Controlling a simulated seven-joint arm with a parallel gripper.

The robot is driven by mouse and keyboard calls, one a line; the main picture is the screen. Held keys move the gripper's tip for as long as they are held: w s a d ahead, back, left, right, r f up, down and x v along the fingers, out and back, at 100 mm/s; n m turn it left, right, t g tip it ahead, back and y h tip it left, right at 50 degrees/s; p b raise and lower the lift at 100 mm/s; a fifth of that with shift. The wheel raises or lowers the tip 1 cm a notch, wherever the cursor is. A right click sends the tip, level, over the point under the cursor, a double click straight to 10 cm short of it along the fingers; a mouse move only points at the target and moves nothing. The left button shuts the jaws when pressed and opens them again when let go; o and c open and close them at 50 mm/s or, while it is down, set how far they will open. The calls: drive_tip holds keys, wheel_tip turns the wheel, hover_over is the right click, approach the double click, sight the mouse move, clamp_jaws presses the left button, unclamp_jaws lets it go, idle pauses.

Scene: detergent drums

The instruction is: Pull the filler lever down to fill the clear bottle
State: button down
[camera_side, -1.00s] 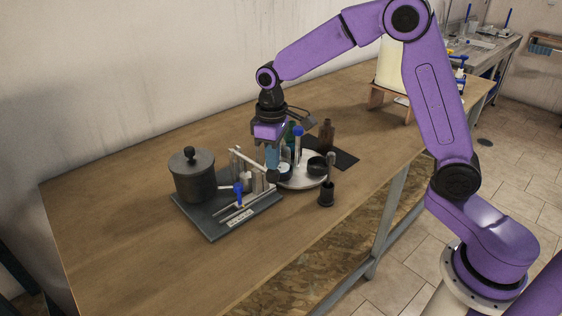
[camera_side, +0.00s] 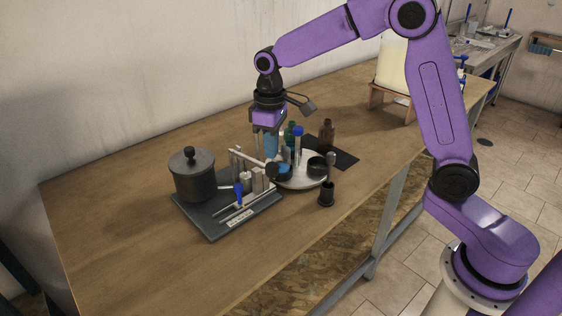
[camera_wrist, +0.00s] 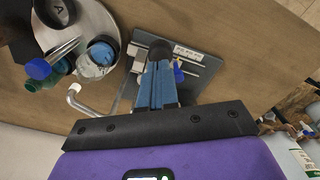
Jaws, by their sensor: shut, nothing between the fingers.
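The filler (camera_side: 226,204) is a dark base with a grey lidded pot. Its pale lever (camera_side: 248,158) slopes down to the right and ends in a black knob (camera_side: 271,171). My gripper (camera_side: 270,156) is shut and empty, pointing down just above the knob. In the wrist view its blue fingertips (camera_wrist: 159,68) are together, with the knob (camera_wrist: 160,48) just past them; I cannot tell whether they touch. A clear bottle (camera_wrist: 92,66) appears on the round turntable (camera_wrist: 112,22) beside the filler; in the side view it is mostly hidden among other containers.
The turntable also holds a blue-capped tube (camera_side: 298,143), a green bottle (camera_side: 289,132) and dark cups. A brown bottle (camera_side: 327,134) stands on a black mat behind. The table's left side is clear.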

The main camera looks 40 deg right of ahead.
idle(0.4)
drive_tip(key=shift+r, duration=2)
drive_tip(key=shift+s, duration=0.15)
drive_tip(key=s+d+f+n, duration=0.2)
drive_tip(key=s+n, duration=0.1)
drive_tip(key=s, duration=1.3)
drive_tip(key=s+d+f+n, duration=0.2)
drive_tip(key=s+n, duration=0.1)
drive_tip(key=s, duration=1.2)
drive_tip(key=shift+s+d+n, duration=0.3)
drive_tip(key=shift+s+d, duration=0.05)
drive_tip(key=shift+s, duration=0.05)
